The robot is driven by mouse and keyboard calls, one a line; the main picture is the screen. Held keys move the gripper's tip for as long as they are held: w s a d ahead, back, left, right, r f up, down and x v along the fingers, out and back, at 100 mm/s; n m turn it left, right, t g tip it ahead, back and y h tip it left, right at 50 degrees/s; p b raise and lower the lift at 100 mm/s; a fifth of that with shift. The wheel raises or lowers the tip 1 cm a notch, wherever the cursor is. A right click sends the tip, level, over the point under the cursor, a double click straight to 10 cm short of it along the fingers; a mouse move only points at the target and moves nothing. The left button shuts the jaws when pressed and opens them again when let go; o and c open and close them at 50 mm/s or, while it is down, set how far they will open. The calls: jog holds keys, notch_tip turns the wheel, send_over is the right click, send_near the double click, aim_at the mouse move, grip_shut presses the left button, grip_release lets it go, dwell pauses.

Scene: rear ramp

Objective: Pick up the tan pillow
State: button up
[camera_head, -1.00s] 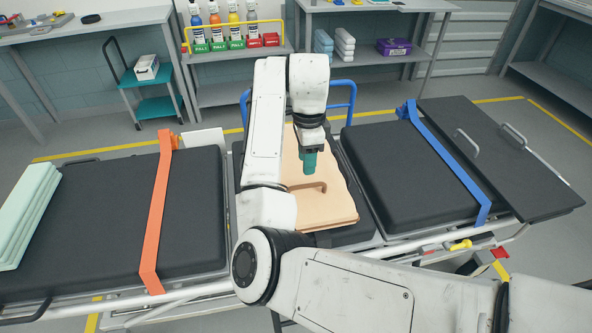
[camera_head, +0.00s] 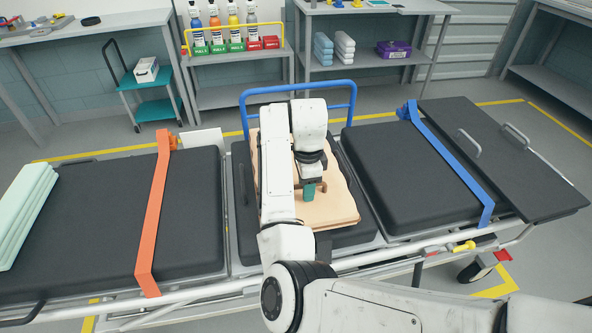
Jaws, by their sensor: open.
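My gripper (camera_head: 308,192), with teal fingers, is over the middle of the pillow, pointing down beside the strip. Its jaws are open. The gap between the fingers is too small to make out, and I cannot tell whether they touch the pillow.
An orange strap (camera_head: 156,215) crosses the left black pad, and a blue strap (camera_head: 447,160) crosses the right one. Mint folded sheets (camera_head: 25,210) lie at far left. A blue rail (camera_head: 300,90) stands behind the pillow. Shelves with bottles (camera_head: 215,25) are at the back.

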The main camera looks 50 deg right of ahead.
grip_shut()
jog(key=shift+r, duration=0.1)
dwell(1.2)
